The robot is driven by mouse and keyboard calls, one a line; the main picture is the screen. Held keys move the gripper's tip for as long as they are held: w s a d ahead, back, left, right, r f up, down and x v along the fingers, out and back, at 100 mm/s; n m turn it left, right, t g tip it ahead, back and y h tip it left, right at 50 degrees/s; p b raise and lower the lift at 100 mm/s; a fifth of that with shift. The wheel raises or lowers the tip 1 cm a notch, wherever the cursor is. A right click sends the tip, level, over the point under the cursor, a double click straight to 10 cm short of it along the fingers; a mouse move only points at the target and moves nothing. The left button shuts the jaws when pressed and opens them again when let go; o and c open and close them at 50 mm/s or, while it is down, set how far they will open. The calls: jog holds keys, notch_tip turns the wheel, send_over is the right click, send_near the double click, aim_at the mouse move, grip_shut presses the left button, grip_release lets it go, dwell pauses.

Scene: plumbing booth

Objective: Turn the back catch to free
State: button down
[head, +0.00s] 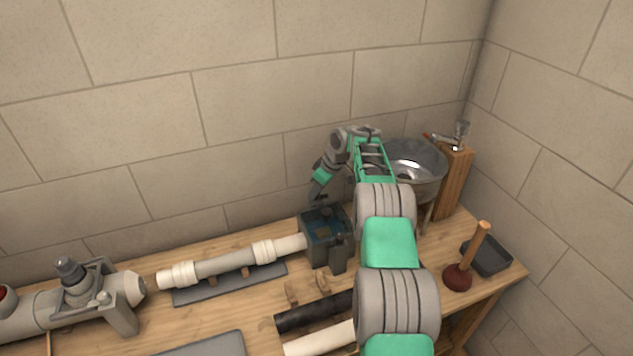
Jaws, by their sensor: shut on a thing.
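A dark box with a bluish top (322,222) stands on the wooden bench against the back wall, at the end of a white pipe. My arm reaches over the bench from the lower right and bends down behind the box. My gripper (317,194) points down at the box's back edge and is shut on what appears to be the back catch. The catch itself is too small and too covered by the gripper to make out, so its turn position cannot be told.
A white pipe (225,264) with collars lies over a grey tray (225,287) left of the box. A metal basin (418,165) and wooden post with tap (455,178) stand behind my arm. A plunger (459,277) and dark tray (487,256) are right. A grey valve assembly (85,295) is left.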

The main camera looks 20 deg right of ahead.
jog(key=shift+r+n+y+p, duration=0.15)
jog(key=shift+n+y+p, duration=0.15)
jog(key=shift+n+p, duration=0.7)
jog(key=shift+p, duration=0.45)
jog(key=c, duration=1.1)
grip_release()
jog(key=shift+g, duration=0.3)
jog(key=shift+c, duration=0.2)
jog(key=v, duration=0.7)
jog(key=shift+s+r, duration=0.15)
jog(key=shift+r, duration=0.05)
jog(key=shift+r, duration=0.1)
